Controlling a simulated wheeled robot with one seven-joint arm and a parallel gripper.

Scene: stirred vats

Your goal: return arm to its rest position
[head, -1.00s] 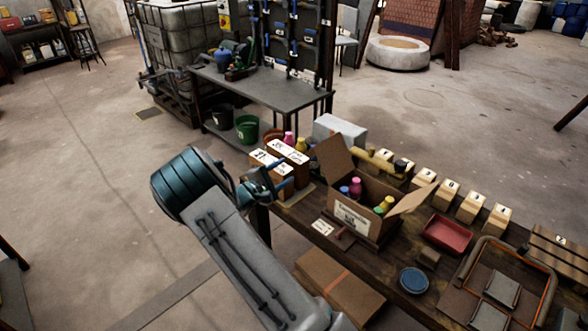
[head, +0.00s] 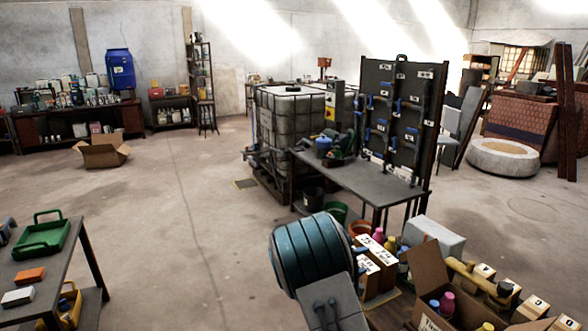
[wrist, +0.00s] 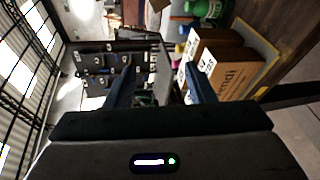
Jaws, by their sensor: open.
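My arm (head: 312,255) rises from the bottom of the head view, with its teal rounded joint left of the workbench's boxes. My gripper (wrist: 162,84) shows in the wrist view with its two dark blue fingers apart and nothing between them. In the head view the gripper is mostly hidden behind the arm. Brown labelled boxes (head: 378,262) stand close by at the workbench's near end; one also shows in the wrist view (wrist: 228,72), behind and beside the right finger.
An open cardboard box (head: 432,268) with bottles stands right of my arm. A grey table (head: 365,180) with a tool board (head: 400,115) and a caged tank (head: 290,130) stand behind. A green tray (head: 42,236) sits on a table at left. The floor between is clear.

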